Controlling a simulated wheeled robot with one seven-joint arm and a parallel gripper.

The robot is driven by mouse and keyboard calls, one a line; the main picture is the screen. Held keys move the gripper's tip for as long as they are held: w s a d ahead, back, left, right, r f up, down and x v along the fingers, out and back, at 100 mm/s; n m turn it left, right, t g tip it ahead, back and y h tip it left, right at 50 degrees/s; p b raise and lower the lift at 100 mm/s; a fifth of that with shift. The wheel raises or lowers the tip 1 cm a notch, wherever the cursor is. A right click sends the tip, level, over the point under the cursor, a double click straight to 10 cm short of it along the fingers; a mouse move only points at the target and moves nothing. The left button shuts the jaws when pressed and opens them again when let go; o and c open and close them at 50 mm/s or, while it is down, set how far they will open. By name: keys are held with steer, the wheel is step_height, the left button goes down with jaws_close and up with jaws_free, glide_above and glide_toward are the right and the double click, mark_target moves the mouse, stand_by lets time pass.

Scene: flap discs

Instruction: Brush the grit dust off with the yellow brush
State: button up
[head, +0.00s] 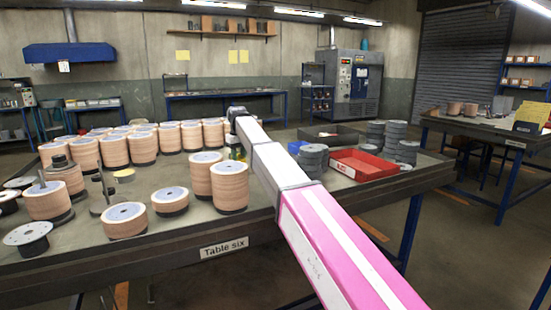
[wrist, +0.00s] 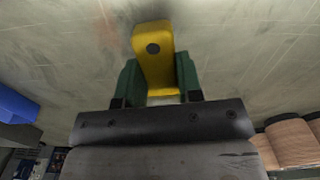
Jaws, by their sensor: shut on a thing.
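The yellow brush (wrist: 153,48) is between the green fingers of my gripper (wrist: 158,80) in the wrist view. Its handle, with a dark round hole, sticks out past the fingers; its bristles cannot be made out. Beyond it is a pale, scuffed surface with a dark smudge (wrist: 118,42) beside the brush; I cannot tell whether this is grit dust. In the head view my gripper (head: 236,150) shows only as a bit of green, mostly behind my arm, over the table labelled "Table six" (head: 185,235). The brush is hidden there.
Stacks of tan discs (head: 114,150) crowd the table's left and back, with two stacks (head: 229,185) close to my arm. A red tray (head: 362,165), grey stacks (head: 313,160) and a dark tray (head: 330,137) stand at right. Some bare tabletop shows at front.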

steer(key=shift+r, duration=1)
